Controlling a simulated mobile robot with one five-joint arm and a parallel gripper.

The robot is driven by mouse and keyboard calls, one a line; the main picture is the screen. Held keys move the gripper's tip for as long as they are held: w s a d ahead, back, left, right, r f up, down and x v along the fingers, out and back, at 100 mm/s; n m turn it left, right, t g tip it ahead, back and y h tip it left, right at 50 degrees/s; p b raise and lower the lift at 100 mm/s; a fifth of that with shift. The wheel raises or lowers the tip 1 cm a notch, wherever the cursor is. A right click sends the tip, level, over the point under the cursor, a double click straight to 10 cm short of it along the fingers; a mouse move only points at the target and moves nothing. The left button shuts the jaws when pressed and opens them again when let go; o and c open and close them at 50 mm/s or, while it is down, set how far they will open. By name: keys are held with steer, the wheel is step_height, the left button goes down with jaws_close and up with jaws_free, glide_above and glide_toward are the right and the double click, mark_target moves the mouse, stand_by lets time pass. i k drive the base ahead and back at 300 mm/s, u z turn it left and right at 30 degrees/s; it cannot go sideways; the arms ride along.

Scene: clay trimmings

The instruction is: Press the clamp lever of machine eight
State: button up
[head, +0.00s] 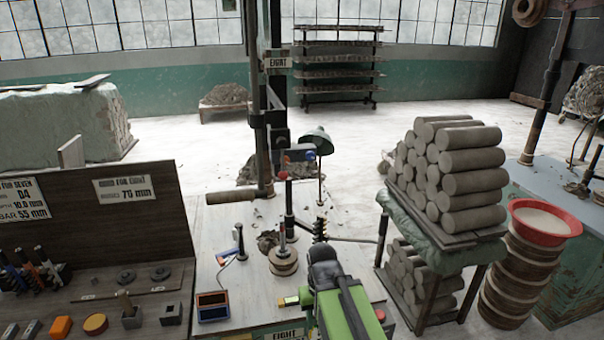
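A red-knobbed rod (283,177) stands above a round tan-and-metal fixture (283,262) on this table. A small black upright lever (239,241) stands left of the fixture. A wooden handle (231,196) sticks out left from the column. I cannot tell for certain which of these is the clamp lever. My green arm reaches in from the bottom, and its dark end, my gripper (323,258), is right of the fixture, seemingly apart from it. Its fingers are hidden.
A rack of stacked clay cylinders (460,180) stands close on the right, beside a red basin (545,218). A dark tool bench (90,245) with small parts adjoins on the left. A small dark box (212,306) sits at the table's front left. Open pale floor lies behind.

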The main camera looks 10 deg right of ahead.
mark_target(282, 142)
steer(key=u, duration=0.2)
steer(key=i, duration=0.9)
steer(key=u, duration=4.75)
steer(key=i, duration=0.1)
steer(key=z, duration=3.1)
steer(key=k, duration=1.05)
steer(key=u, duration=0.45)
steer(key=i, duration=1)
steer(key=u, duration=0.05)
